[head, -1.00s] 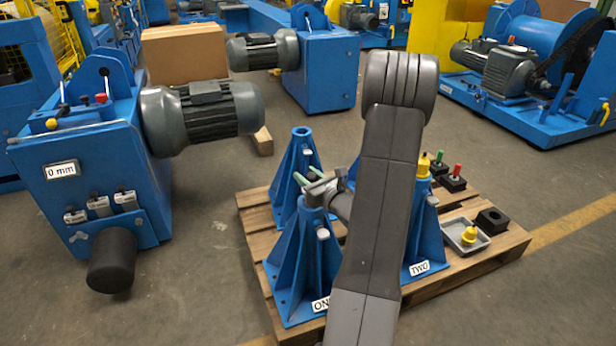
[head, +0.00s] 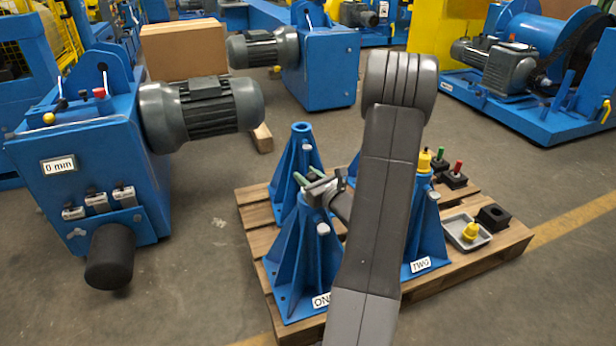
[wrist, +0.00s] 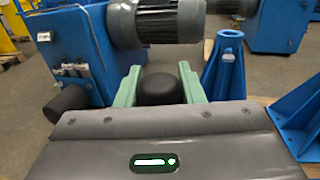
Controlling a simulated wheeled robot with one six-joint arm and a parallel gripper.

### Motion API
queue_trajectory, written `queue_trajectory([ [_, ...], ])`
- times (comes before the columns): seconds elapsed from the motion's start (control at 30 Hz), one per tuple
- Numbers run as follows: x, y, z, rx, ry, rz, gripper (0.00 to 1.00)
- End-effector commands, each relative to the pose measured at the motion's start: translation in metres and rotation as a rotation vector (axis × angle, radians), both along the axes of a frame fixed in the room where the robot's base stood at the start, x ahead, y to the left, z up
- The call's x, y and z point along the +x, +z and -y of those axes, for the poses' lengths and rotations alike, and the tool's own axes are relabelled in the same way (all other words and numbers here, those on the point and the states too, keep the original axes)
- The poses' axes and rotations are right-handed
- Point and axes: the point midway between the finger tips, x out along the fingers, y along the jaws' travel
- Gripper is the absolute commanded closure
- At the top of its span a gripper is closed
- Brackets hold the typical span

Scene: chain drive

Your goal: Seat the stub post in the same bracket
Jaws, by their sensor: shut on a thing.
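My gripper (head: 309,184) has pale green fingers and is at the top of the blue bracket labelled ONE (head: 296,262). In the wrist view the fingers are closed on both sides of a dark, round-topped piece, apparently the stub post (wrist: 160,89). Its lower part is hidden by my gripper's housing. The head view does not clearly show the post, and I cannot tell how deep it is in the bracket. The blue bracket labelled TWO (head: 428,235) stands to the right, partly behind my arm. Another blue bracket (head: 297,155) stands behind ONE.
The brackets stand on a wooden pallet (head: 490,258). A grey tray (head: 456,238) holding a yellow piece, a black block (head: 493,216), and green- and red-topped pieces lie on its right. A blue machine (head: 90,180) with a motor and black cylinder (head: 110,262) stands left. Floor between is clear.

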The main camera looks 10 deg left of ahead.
Motion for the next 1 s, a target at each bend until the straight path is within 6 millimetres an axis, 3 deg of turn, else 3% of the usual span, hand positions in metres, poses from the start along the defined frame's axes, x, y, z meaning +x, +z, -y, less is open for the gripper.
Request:
queue_trajectory([
  [0.77,0.001,-0.015,0.000,0.002,0.000,0.005,1.00],
  [0.8,0.001,-0.014,0.000,0.002,0.000,0.005,0.59],
  [0.9,0.001,-0.014,0.000,0.002,0.000,0.004,0.40],
  [1.0,0.000,-0.014,0.000,0.002,0.000,0.003,0.40],
])
